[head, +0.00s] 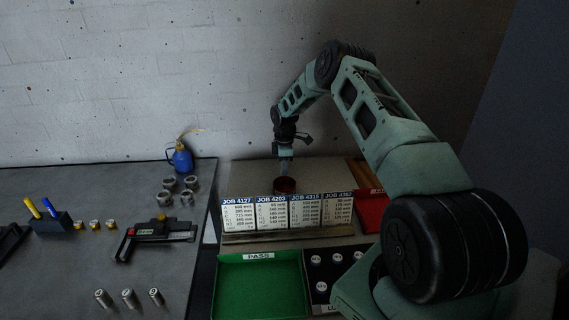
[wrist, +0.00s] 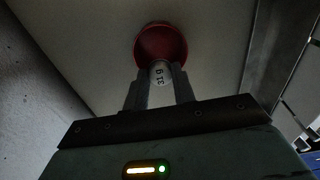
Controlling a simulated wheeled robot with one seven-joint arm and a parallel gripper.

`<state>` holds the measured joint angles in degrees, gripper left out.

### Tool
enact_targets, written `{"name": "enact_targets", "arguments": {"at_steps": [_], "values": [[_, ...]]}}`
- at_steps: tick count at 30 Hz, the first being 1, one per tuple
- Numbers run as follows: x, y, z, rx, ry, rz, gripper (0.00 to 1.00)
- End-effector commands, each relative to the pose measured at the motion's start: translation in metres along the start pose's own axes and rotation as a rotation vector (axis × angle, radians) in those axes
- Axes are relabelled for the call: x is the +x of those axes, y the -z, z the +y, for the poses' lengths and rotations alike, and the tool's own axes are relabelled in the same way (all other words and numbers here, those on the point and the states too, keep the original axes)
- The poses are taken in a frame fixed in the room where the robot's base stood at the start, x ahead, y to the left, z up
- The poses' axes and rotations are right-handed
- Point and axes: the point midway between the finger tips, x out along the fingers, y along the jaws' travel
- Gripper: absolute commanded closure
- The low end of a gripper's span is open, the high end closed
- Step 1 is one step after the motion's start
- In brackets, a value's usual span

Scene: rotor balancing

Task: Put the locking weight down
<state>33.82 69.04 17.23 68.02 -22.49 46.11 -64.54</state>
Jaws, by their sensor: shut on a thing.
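My gripper (head: 286,163) is at the far side of the right-hand table, behind the job cards, pointing down. In the wrist view its jaws (wrist: 159,92) are shut on a small silver weight (wrist: 160,74) marked "31 g". A round red dish (head: 285,188) stands just below the gripper in the head view. The red dish (wrist: 160,35) also shows right beyond the weight's end in the wrist view. I cannot tell whether the weight touches the dish or hangs above it.
Job cards (head: 288,213) stand in a row in front of the dish. A green PASS tray (head: 258,290) and a black tray with round weights (head: 322,262) lie nearer. A red tray (head: 370,212) is at right. A caliper (head: 155,235) and several metal parts lie on the left table.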

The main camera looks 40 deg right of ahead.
Motion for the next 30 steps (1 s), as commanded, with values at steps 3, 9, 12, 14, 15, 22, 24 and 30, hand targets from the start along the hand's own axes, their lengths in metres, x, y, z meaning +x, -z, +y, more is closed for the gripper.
{"name": "enact_targets", "arguments": {"at_steps": [3,9,12,14,15,22,24,30], "values": [[0.018,0.0,0.0,0.0,0.001,0.0,0.96],[0.04,0.0,0.0,-0.001,-0.001,0.0,0.96],[0.049,0.0,0.0,-0.001,-0.001,0.0,0.96],[0.054,0.0,0.0,-0.001,-0.001,0.0,0.96],[0.056,0.0,0.0,-0.001,-0.001,0.0,0.96],[0.064,0.0,0.0,-0.001,-0.001,0.0,0.96],[0.064,0.0,0.0,0.0,-0.001,0.0,0.96],[0.064,0.0,0.0,0.0,-0.001,0.0,0.96]]}}
